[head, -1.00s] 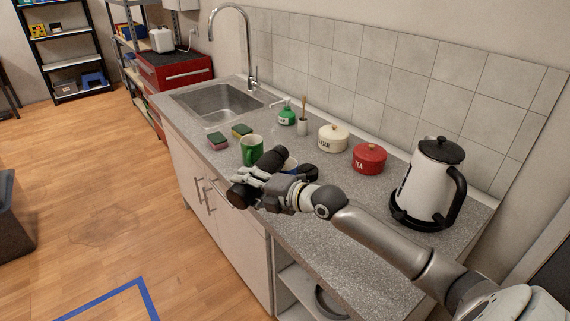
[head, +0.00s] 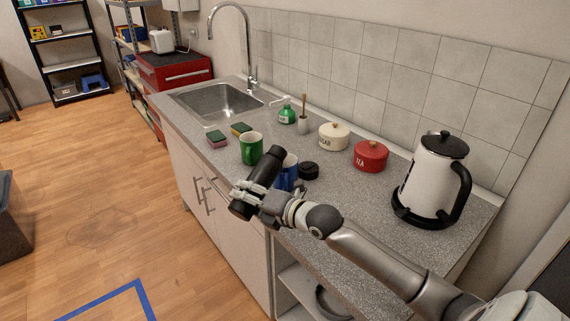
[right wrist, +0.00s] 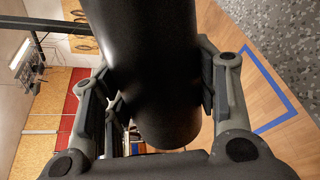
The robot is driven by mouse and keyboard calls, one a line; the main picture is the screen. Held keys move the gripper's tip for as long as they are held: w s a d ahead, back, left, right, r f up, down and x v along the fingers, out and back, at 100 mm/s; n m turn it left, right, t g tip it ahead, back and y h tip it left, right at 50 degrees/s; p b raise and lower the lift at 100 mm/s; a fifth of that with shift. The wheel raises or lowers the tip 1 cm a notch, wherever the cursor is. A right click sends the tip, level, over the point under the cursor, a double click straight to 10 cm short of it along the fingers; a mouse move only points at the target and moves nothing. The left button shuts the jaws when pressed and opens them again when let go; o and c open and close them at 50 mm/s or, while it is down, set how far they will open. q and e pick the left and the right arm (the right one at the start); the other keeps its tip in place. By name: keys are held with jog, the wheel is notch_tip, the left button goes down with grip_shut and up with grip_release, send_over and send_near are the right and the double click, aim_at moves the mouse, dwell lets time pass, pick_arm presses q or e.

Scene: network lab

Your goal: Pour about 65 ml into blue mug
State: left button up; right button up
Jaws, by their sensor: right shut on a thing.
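My right gripper (head: 262,192) is shut on a black flask (head: 265,168), which it holds tilted at the counter's front edge. In the right wrist view the flask (right wrist: 150,70) fills the space between the fingers (right wrist: 155,95). The flask's upper end leans toward the blue mug (head: 287,173), just left of its rim in the picture. The mug stands upright on the counter, partly hidden by the flask and my gripper. I cannot see inside it, and no stream of liquid shows. My left gripper is out of view.
A black lid (head: 308,170) lies right of the blue mug. A green mug (head: 251,149) stands to its left. A red tea pot (head: 370,156), a cream sugar pot (head: 333,136) and a white kettle (head: 432,182) stand further right and back. The counter before the kettle is clear.

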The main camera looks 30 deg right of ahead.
jog(key=shift+d+f+b, duration=0.1)
jog(key=shift+f+b, duration=0.3)
jog(key=shift+w, duration=0.1)
jog(key=shift+r, duration=0.1)
jog(key=shift+n, duration=0.3)
dwell(1.1)
